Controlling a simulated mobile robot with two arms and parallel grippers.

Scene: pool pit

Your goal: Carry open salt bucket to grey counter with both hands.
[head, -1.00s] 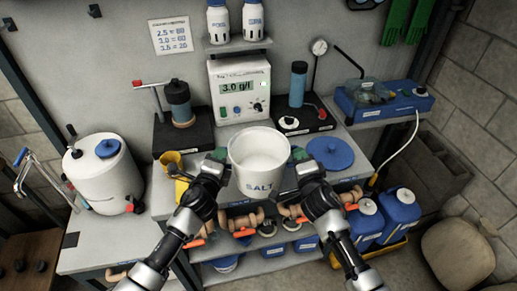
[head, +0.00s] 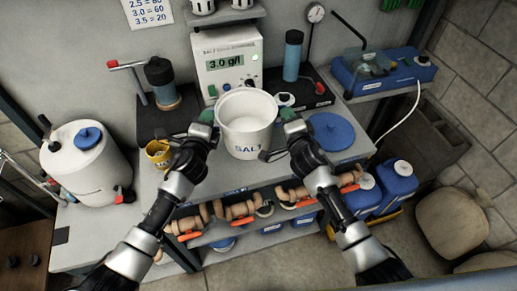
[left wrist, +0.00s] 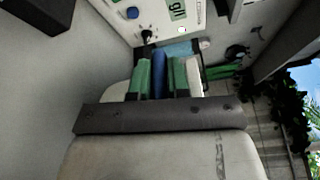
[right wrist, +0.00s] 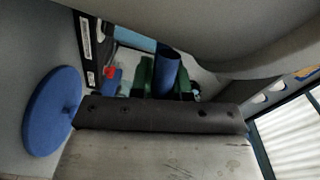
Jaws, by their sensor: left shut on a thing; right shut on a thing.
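The open white salt bucket (head: 247,125), marked SALT, is upright between my two grippers in the head view. White salt shows inside it. My left gripper (head: 207,122) is shut on the bucket's left side and my right gripper (head: 289,122) on its right side. In the wrist views the left fingers (left wrist: 162,78) and right fingers (right wrist: 165,78) show green pads, partly hidden by the wrist. The bucket appears over the front part of the grey counter (head: 270,173); I cannot tell whether its base touches the counter.
A blue lid (head: 331,132) lies on the counter right of the bucket. A yellow cup (head: 158,153) stands at the left. The salt meter (head: 229,62) is behind, with black trays (head: 301,98) beside it. A white tank (head: 88,165) stands far left.

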